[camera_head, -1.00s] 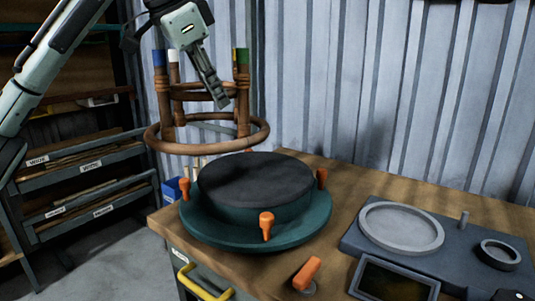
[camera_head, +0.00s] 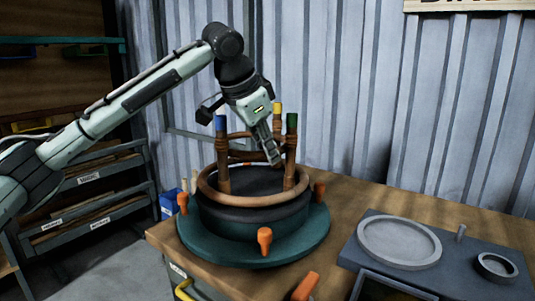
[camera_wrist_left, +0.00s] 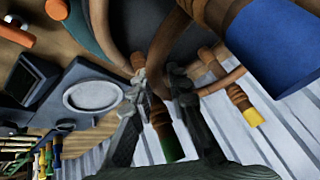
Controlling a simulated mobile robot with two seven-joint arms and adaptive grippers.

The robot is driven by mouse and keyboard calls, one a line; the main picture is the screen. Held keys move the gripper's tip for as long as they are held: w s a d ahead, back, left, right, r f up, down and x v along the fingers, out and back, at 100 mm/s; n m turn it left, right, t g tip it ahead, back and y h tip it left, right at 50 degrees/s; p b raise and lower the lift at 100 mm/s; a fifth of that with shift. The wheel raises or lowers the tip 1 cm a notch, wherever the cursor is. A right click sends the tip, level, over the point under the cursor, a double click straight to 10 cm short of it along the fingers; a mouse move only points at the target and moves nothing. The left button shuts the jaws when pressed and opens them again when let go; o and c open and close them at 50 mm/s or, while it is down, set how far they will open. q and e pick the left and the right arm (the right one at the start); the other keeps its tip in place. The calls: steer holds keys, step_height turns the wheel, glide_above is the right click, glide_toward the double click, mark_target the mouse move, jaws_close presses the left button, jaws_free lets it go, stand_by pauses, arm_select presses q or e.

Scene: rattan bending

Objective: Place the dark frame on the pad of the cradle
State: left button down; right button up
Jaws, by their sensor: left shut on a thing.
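The brown rattan frame (camera_head: 262,200) stands upright over the cradle, its large ring low and its legs with blue, yellow and green tips pointing up. The cradle (camera_head: 215,246) is a teal round base with orange clamps around its rim. Its dark round pad (camera_head: 251,180) shows inside the ring. The ring looks at or just above the pad's top; I cannot tell whether it touches. My left gripper (camera_head: 273,157) is shut on the frame near the green-tipped leg. In the left wrist view, the gripper (camera_wrist_left: 160,82) straddles that leg (camera_wrist_left: 159,115). My right gripper is out of view.
The wooden bench (camera_head: 345,190) carries a grey fixture (camera_head: 455,282) with a pale ring (camera_head: 398,240) to the right. An orange handle (camera_head: 306,287) lies in front of the cradle. A blue box (camera_head: 169,205) is at left, and a corrugated wall stands behind.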

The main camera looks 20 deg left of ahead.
arm_select(q)
steer(key=shift+f, duration=0.45)
steer(key=c, duration=1.5)
jaws_free()
steer(key=shift+f, duration=0.15)
steer(key=shift+o, duration=0.2)
steer(key=v, duration=1.2)
steer(key=shift+s, duration=0.15)
steer(key=shift+d, duration=0.1)
